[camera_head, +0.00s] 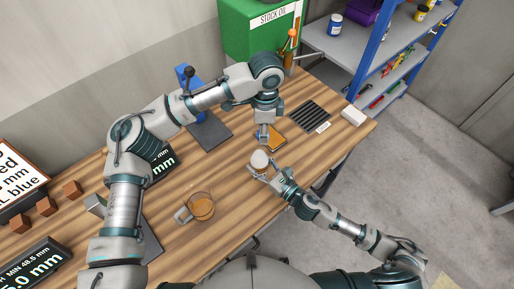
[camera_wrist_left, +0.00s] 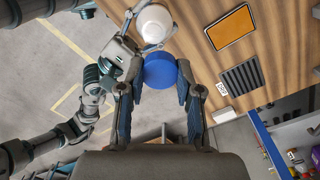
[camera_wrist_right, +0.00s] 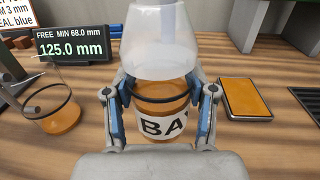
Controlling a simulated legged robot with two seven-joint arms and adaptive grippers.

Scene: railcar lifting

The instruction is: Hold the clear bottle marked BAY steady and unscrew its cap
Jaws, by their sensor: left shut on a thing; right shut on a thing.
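The bottle marked BAY (camera_wrist_right: 160,45) has a clear, whitish upper part and amber contents behind its label; only "BA" is plainly readable. My left gripper (camera_head: 263,138) is just beyond the bottle. In the left wrist view, my left gripper (camera_wrist_left: 160,88) is shut on a round blue cap (camera_wrist_left: 160,70).
A glass mug (camera_head: 201,206) with amber liquid stands left of the bottle. An orange-topped pad (camera_wrist_right: 252,97) lies right of it in the right wrist view. A black ribbed tray (camera_head: 302,117) and white block (camera_head: 353,116) are farther right. A lit display (camera_wrist_right: 70,45) stands behind.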

